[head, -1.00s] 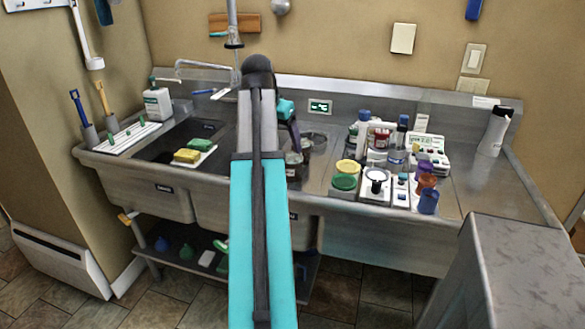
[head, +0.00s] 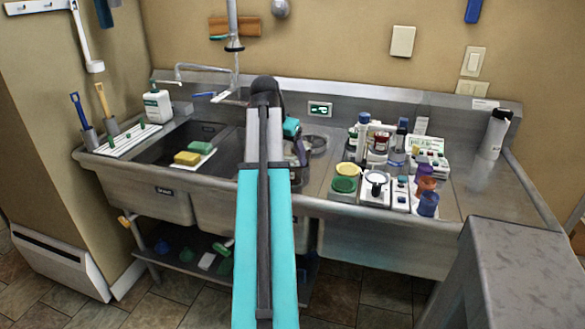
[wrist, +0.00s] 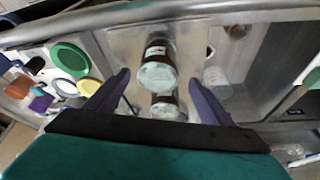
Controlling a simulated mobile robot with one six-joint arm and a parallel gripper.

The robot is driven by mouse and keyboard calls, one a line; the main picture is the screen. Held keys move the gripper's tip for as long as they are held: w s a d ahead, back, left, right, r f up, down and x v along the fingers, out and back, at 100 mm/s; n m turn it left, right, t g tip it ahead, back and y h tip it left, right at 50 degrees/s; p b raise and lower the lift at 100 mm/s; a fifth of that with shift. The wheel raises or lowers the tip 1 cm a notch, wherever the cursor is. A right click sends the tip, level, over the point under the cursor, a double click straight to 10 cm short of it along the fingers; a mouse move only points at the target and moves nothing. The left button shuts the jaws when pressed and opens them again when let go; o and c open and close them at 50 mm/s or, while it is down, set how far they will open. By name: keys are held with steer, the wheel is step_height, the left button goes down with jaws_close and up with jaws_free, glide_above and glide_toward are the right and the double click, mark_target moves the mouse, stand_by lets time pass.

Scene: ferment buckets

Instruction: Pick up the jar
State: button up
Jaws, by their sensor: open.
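In the wrist view a jar (wrist: 157,69) with a pale whitish top and a dark band shows between the fingers of my gripper (wrist: 157,76). A second similar pale-topped shape (wrist: 165,108) sits just below it; I cannot tell whether it is another jar or a reflection. My gripper is open, one purple finger on each side, and no contact with the jar is visible. In the head view my gripper (head: 299,155) is over the sink basin, and my arm hides much of that area, so the jar is not clear there.
A sink counter (head: 340,214) carries a green lid (head: 344,184), a yellow lid (head: 348,169), several bottles and cups at right. Sponges (head: 195,154) lie at left. In the wrist view a translucent container (wrist: 217,82) stands right of the right finger, and a steel rim (wrist: 190,12) crosses the top.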

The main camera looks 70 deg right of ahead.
mark_target(289, 160)
steer(key=shift+x, duration=1.7)
steer(key=shift+d+f, duration=0.1)
steer(key=shift+p+x, duration=0.45)
steer(key=shift+x, duration=2)
steer(key=shift+s, duration=0.15)
steer(key=c, duration=1.2)
